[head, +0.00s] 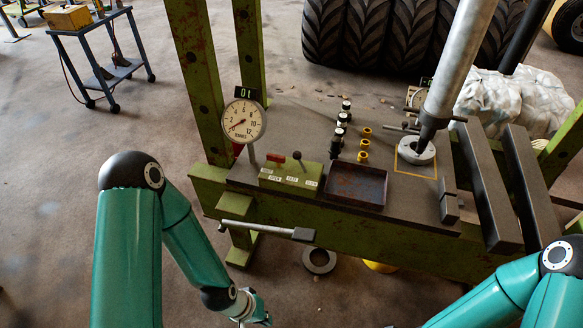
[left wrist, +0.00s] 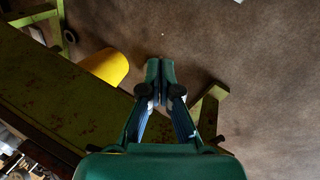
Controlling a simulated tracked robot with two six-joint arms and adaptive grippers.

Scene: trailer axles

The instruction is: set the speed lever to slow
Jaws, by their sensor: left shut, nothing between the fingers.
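A green control box (head: 291,179) stands at the front of the press bench, left of a dark red tray. Two small levers rise from it, one with a red knob (head: 276,158) and one with a dark knob (head: 297,155). White labels line its front, too small to read, so I cannot tell which is the speed lever. My left gripper (head: 262,319) is low at the bottom edge, in front of and below the bench, apart from the box. In the left wrist view its fingers (left wrist: 160,82) are together and empty. My right gripper is out of view.
A long bar with a grey grip (head: 303,234) juts out below the box. A dial gauge (head: 243,121) stands behind its left. The dark red tray (head: 356,184), yellow rings (head: 363,144) and a slanted metal cylinder (head: 460,62) are to the right.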

